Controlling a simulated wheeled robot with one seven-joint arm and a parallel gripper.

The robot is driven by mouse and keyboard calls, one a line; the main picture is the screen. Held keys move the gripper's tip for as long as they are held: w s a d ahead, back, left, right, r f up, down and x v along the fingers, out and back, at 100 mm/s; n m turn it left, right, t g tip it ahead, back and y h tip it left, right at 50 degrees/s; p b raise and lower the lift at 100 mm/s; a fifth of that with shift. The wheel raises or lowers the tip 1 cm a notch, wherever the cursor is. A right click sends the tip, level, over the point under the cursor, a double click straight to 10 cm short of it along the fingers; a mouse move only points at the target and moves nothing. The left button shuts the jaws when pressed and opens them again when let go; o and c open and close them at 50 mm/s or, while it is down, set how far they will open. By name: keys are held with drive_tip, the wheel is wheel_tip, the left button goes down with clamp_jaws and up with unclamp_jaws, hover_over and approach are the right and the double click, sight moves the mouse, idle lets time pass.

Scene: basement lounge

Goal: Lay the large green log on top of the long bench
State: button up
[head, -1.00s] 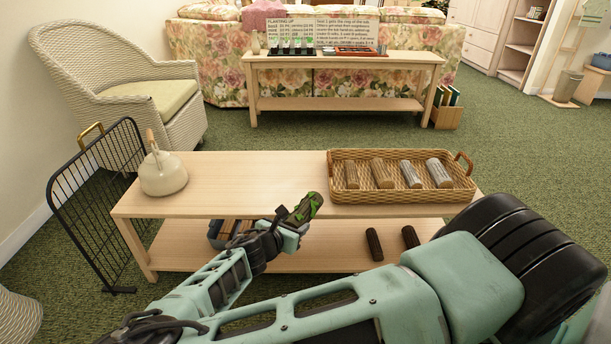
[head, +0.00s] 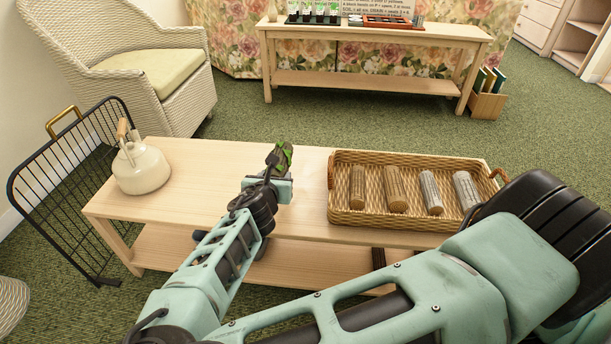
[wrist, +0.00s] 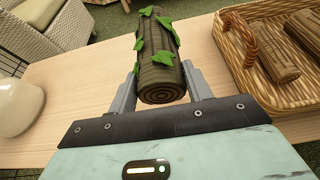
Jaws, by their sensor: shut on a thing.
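The large green log (wrist: 158,58), dark brown bark with bright green leaves, is held between the two fingers of my gripper (wrist: 161,88). In the head view the log (head: 280,157) is above the long bench's top, left of the wicker tray, and my gripper (head: 272,178) hides part of it. The long bench (head: 205,170) is pale wood with a lower shelf. In the wrist view its bare top shows under and on both sides of the log. I cannot tell whether the log touches the bench top.
A wicker tray (head: 340,215) with several smaller logs stands on the bench's right part. A cream kettle (head: 141,168) stands at its left end, beside a black metal screen (head: 60,190). The bench top between kettle and tray is clear. A second bench (head: 385,33) stands behind.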

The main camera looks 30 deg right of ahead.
sight(278, 211)
drive_tip(key=shift+w+f, duration=0.1)
drive_tip(key=shift+f, duration=0.35)
wheel_tip(278, 211, down, 9)
drive_tip(key=b, duration=0.4)
drive_tip(key=o, duration=1.1)
